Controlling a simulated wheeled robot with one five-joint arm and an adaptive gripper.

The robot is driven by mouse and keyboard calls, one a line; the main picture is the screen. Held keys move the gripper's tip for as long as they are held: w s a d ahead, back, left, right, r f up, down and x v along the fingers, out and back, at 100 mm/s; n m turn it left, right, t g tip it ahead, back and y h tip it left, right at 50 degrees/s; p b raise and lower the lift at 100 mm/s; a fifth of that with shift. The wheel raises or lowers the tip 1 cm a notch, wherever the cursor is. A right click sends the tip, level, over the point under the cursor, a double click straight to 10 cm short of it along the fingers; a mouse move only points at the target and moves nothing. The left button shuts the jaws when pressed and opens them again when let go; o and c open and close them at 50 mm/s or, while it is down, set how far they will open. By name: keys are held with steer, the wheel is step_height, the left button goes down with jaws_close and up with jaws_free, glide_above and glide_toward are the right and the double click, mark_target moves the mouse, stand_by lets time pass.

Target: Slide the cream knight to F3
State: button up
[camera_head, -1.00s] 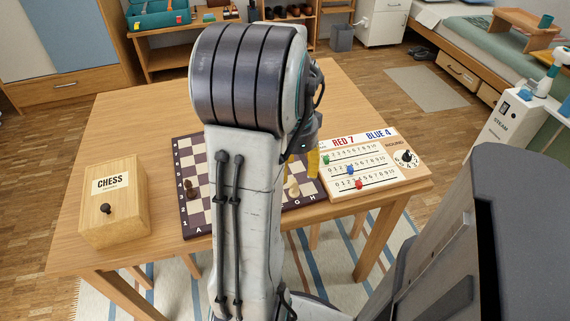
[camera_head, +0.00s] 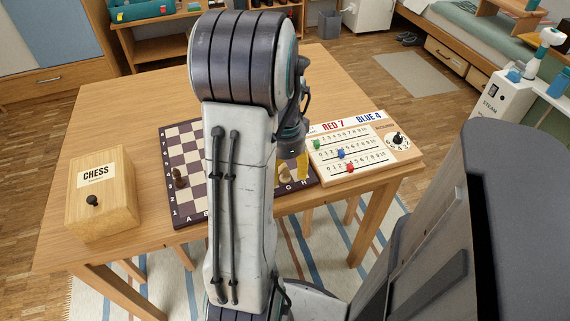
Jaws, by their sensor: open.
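The chessboard (camera_head: 190,219) lies on the wooden table, its middle covered by my arm. A cream piece (camera_head: 285,172) stands on the right part of the board, near the letters G and H. It is small and partly hidden, so I cannot make out its full shape. A dark piece (camera_head: 180,178) stands at the board's left side. Square F3 is hidden or not readable behind my arm.
A wooden CHESS box (camera_head: 100,195) stands left of the board. A scoreboard (camera_head: 375,165) with coloured sliders and a round dial lies close to the board's right. The table (camera_head: 120,110) is clear at the back left.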

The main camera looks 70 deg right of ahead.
steer(key=shift+f, duration=0.55)
jaws_close()
stand_by(0.4)
